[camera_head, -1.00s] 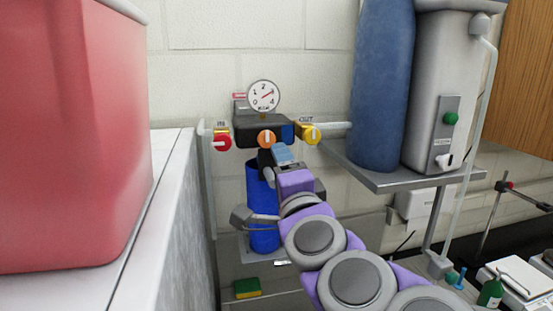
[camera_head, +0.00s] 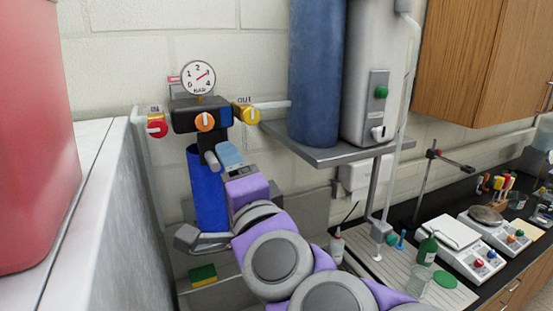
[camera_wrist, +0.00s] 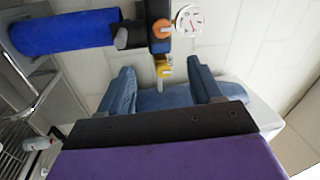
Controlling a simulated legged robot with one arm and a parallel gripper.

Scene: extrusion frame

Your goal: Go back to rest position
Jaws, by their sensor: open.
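My gripper (camera_head: 220,157) is at the end of my purple and grey arm, in front of the filter unit below the gauge (camera_head: 198,78). In the wrist view my gripper (camera_wrist: 165,82) has its two blue fingers wide apart with nothing between them. Beyond them are the yellow OUT valve (camera_wrist: 165,68) and the orange knob (camera_wrist: 161,29). In the head view the red IN valve (camera_head: 157,127), orange knob (camera_head: 204,121) and yellow OUT valve (camera_head: 246,115) line the black manifold. The blue filter housing (camera_head: 207,195) hangs below, partly hidden by my arm.
A large red container (camera_head: 35,130) on a white ledge (camera_head: 75,235) fills the left. A metal shelf (camera_head: 325,155) carries a blue tank (camera_head: 316,70) and a white dispenser (camera_head: 370,75). The black counter (camera_head: 400,212) at right holds bottles and scales.

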